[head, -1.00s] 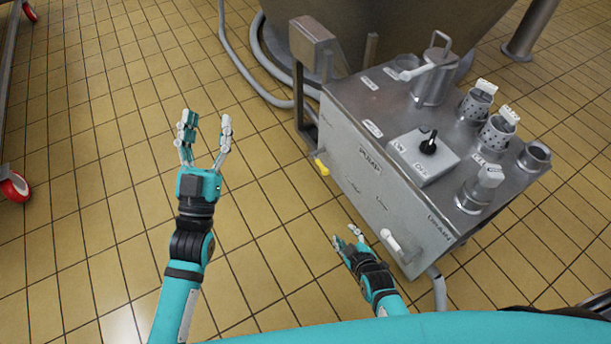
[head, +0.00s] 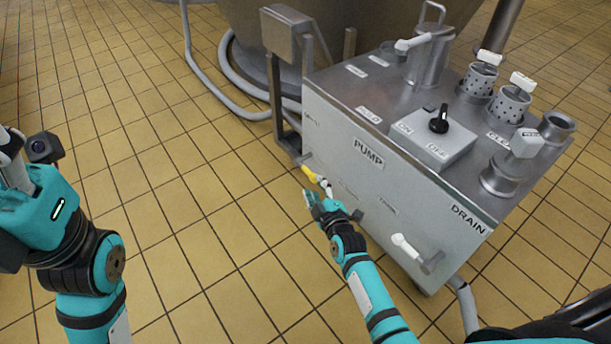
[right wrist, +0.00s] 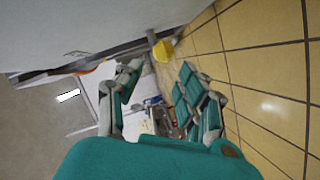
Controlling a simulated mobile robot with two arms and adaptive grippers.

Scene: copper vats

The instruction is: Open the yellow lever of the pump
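The pump (head: 345,135) is a metal box with PUMP and DRAIN labels. Its small yellow lever (head: 310,174) sticks out low at the far left end of the front face. My right gripper (head: 317,195) is open and empty, with its fingertips just in front of the lever; contact cannot be told. In the right wrist view, the lever's yellow end (right wrist: 162,51) shows beyond and between the two spread fingers (right wrist: 162,88). My left gripper (head: 12,165) is at the left edge, far from the pump, with its fingers partly cut off.
A white-handled lever (head: 405,245) sits on the front near DRAIN. A black ON/OFF knob (head: 439,121) and several pipe fittings are on top. A grey hose (head: 222,100) and a large vat (head: 345,25) lie behind. The tiled floor (head: 160,180) to the left is clear.

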